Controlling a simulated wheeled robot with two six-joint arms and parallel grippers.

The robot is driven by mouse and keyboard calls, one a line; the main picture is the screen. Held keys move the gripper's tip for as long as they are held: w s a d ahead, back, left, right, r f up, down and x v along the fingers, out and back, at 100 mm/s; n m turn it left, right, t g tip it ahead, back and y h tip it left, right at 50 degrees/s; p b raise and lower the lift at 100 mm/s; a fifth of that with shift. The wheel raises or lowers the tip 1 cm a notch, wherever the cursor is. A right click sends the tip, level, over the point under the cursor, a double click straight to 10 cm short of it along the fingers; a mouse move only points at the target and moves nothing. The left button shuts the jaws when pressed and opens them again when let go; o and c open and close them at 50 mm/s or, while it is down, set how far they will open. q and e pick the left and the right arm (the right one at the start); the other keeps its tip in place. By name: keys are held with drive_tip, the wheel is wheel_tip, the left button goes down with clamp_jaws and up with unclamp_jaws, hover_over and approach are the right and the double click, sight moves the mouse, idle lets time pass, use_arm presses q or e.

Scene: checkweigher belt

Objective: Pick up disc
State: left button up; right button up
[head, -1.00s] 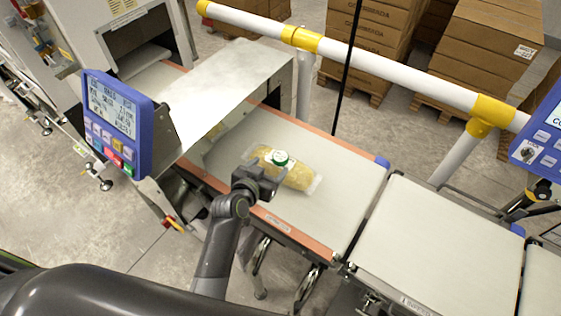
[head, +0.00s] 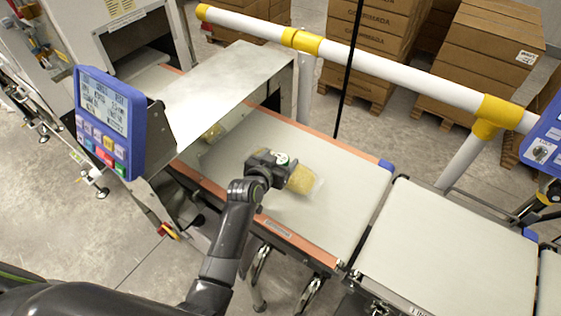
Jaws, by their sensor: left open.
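The disc (head: 281,158), white with a green centre, shows at the tip of my left gripper (head: 275,166). It lies over a clear bag of yellow food (head: 301,181) on the pale belt (head: 340,178). My left gripper is open and right at the disc, covering the left part of the bag. Whether the fingers are on both sides of the disc, or touch it, I cannot tell. My right gripper is not in view.
A second yellow bag (head: 213,131) shows at the edge of the metal cover (head: 205,90). A blue display panel (head: 108,122) stands left of the belt. A white rail with yellow joints (head: 390,80) runs behind. The right belt (head: 455,245) is empty.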

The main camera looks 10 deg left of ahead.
use_arm(q)
drive_tip(key=c, duration=1.1)
drive_tip(key=shift+o, duration=0.2)
drive_tip(key=shift+r, duration=0.1)
